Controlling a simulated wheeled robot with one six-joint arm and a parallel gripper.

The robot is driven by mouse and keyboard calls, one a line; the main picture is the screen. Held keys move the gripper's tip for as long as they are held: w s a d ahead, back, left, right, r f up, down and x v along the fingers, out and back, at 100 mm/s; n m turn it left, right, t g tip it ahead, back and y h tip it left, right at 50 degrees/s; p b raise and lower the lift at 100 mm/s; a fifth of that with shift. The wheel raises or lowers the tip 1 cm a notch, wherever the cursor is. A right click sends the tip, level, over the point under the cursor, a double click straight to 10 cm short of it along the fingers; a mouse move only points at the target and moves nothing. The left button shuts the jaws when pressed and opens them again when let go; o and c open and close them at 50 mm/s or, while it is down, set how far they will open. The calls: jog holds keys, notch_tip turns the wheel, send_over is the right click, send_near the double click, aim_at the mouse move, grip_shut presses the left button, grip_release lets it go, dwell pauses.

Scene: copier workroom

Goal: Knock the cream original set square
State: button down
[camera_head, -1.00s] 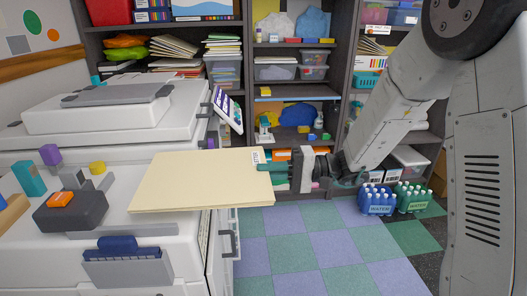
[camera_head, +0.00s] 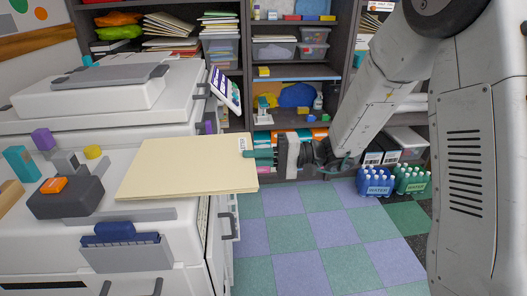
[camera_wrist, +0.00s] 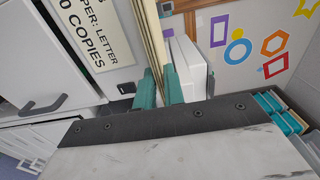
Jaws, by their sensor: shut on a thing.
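The cream original (camera_head: 185,168) is a flat, pale cream stack with a small printed label at its far right corner. It lies level in the head view, over the front right part of the copier top; I cannot tell whether it touches. My gripper (camera_head: 256,154) is shut on its right edge, with teal fingers on either side. In the wrist view the cream original (camera_wrist: 151,28) shows edge-on as several thin layers between the fingertips (camera_wrist: 159,75). The layers look roughly parallel; how even their far edges are is hidden.
The white copier (camera_head: 110,90) fills the left. A dark stapler-like block (camera_head: 65,198), a purple block (camera_head: 43,139) and a blue holder (camera_head: 120,240) are near the original. Shelves (camera_head: 245,60) stand behind. Water bottle packs (camera_head: 375,183) sit on the floor, which is clear at front right.

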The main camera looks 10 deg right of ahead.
aim_at(244, 166)
jog(key=shift+s+a+f, duration=0.1)
jog(key=shift+a+f, duration=0.4)
jog(key=shift+a, duration=0.25)
jog(key=shift+a+f, duration=0.45)
jog(key=shift+a, duration=0.25)
jog(key=c, duration=1.4)
grip_release()
jog(key=shift+d, duration=0.1)
jog(key=d, duration=0.7)
jog(key=shift+s+d, duration=0.25)
jog(key=shift+d, duration=0.1)
